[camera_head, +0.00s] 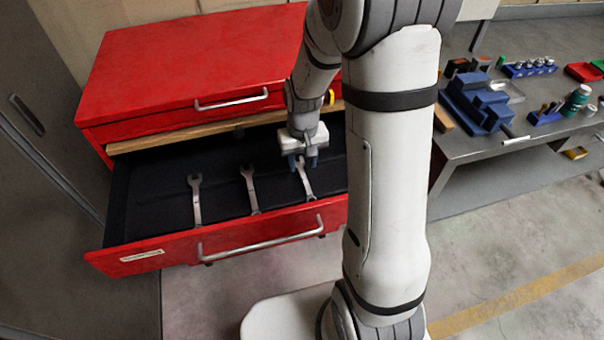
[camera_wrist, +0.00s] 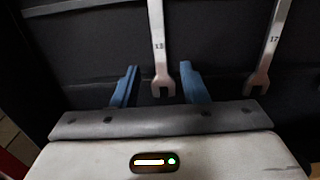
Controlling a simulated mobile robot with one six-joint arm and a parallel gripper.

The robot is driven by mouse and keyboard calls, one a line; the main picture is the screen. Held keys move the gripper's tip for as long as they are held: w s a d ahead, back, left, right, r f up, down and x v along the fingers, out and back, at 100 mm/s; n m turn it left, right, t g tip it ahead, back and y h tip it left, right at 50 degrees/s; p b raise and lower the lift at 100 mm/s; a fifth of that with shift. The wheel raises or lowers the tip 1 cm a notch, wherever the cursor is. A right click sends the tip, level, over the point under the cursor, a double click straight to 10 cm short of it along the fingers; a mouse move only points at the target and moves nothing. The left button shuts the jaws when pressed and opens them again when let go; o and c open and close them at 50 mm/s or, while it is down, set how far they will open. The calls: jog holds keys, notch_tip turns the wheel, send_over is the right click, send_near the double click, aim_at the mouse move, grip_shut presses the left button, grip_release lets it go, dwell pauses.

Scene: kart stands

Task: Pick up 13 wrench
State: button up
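The wrench marked 13 (camera_wrist: 157,45) lies in the open drawer, its open jaw toward my gripper's palm in the wrist view. In the head view it is the rightmost wrench (camera_head: 307,184), partly hidden by my gripper (camera_head: 302,163). My gripper is open and points down over its far end. In the wrist view the blue fingers of my gripper (camera_wrist: 160,72) stand apart, one on each side of the wrench, with gaps between. Whether the fingertips are level with the wrench cannot be told.
A wrench marked 17 (camera_wrist: 268,45) lies beside it, the middle one (camera_head: 249,188) in the head view. Another wrench (camera_head: 195,198) lies further left. The red drawer front (camera_head: 222,240) and cabinet (camera_head: 195,65) bound the space. A workbench (camera_head: 470,150) with blue parts stands right.

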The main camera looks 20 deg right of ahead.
aim_at(302, 173)
jog(key=shift+w+f, duration=0.1)
jog(key=shift+f, duration=1.35)
jog(key=shift+f+b, duration=0.25)
jog(key=shift+b, duration=0.05)
grip_shut()
